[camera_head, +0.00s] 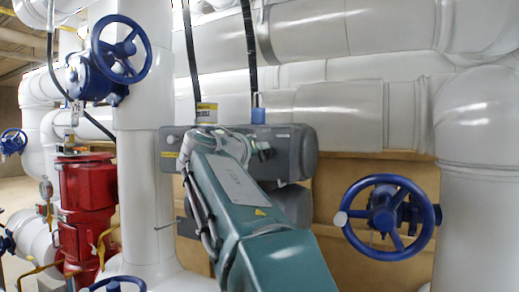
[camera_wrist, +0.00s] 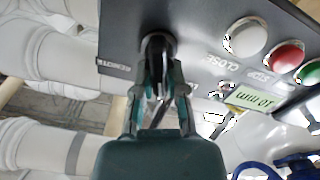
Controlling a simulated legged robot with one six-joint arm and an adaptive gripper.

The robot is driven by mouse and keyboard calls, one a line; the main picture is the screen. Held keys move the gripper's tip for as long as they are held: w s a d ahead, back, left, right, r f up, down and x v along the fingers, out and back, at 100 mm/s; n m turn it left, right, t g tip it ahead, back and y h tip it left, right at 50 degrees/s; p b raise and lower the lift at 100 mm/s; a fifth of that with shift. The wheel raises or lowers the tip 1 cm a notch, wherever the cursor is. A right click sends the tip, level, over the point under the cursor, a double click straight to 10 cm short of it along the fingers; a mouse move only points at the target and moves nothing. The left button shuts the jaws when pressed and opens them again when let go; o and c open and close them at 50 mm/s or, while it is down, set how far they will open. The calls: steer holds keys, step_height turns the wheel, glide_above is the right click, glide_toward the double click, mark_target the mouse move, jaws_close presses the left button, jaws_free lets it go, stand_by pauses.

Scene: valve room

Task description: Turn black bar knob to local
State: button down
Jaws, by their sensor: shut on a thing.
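The black bar knob (camera_wrist: 157,43) is on the dark grey control panel (camera_wrist: 205,38) in the wrist view. My gripper (camera_wrist: 160,66) is shut on the knob, with a finger on either side of it. The fingers cover much of the knob, so its exact angle is hard to tell. A "REMOTE" label (camera_wrist: 115,67) is just left of the knob; I cannot make out a "LOCAL" label. In the head view, the grey actuator box (camera_head: 292,150) is behind my teal arm, which hides the knob and the gripper tips.
White (camera_wrist: 246,38), red (camera_wrist: 286,55) and green (camera_wrist: 309,72) buttons are right of the knob, near "CLOSE" and "STOP" lettering. Blue handwheels are at right (camera_head: 388,217) and upper left (camera_head: 122,49). White pipes and a red valve body (camera_head: 86,185) surround the box.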

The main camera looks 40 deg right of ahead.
steer(key=n, duration=0.3)
steer(key=shift+w+a+f+n, duration=0.1)
steer(key=shift+w+n, duration=0.15)
steer(key=shift+n, duration=0.15)
steer(key=shift+w+f+n, duration=0.1)
steer(key=shift+f+n, duration=0.1)
steer(key=shift+n, duration=1.5)
steer(key=c, duration=0.7)
jaws_free()
steer(key=shift+w, duration=0.1)
steer(key=shift+a, duration=0.1)
steer(key=v, duration=1.2)
steer(key=shift+f, duration=0.1)
